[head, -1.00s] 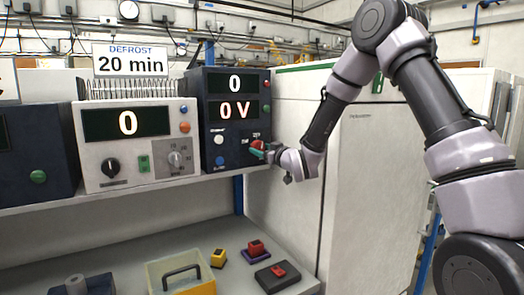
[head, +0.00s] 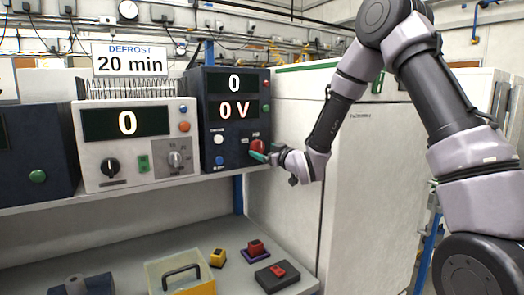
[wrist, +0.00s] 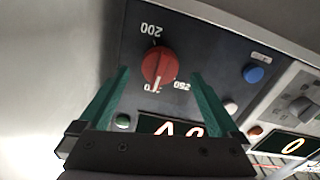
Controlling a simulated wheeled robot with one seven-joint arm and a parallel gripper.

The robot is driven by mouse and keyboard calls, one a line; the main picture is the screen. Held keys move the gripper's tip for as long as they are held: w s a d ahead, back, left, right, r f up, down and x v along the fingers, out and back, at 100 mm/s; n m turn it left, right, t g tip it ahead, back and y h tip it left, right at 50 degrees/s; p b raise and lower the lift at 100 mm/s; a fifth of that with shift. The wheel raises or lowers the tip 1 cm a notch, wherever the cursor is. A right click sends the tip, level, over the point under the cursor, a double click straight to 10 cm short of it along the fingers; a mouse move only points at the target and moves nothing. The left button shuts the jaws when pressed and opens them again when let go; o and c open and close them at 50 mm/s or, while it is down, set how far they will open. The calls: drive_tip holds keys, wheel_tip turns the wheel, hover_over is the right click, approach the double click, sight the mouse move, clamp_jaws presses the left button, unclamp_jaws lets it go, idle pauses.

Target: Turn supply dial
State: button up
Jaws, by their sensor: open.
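The dark supply unit (head: 222,88) stands on the shelf, with displays reading 0 and 0 V. Its red dial (head: 257,145) sits at the lower right of the front panel. In the wrist view the red dial (wrist: 158,65) shows upside down, with a white pointer line toward the 0 mark and labels 200 and 250 around it. My gripper (head: 262,154) is at the dial in the head view. In the wrist view my gripper (wrist: 160,85) has its two green fingers apart, one on each side of the dial. Contact with the dial cannot be told.
A grey unit (head: 133,178) with a display reading 0 stands left of the supply. White (wrist: 231,106) and blue (wrist: 253,73) buttons lie near the dial. A tall white cabinet (head: 375,200) stands right. Below is a bench (head: 225,236) with a yellow bin and small parts.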

drive_tip(key=v, duration=0.8)
drive_tip(key=shift+s, duration=0.15)
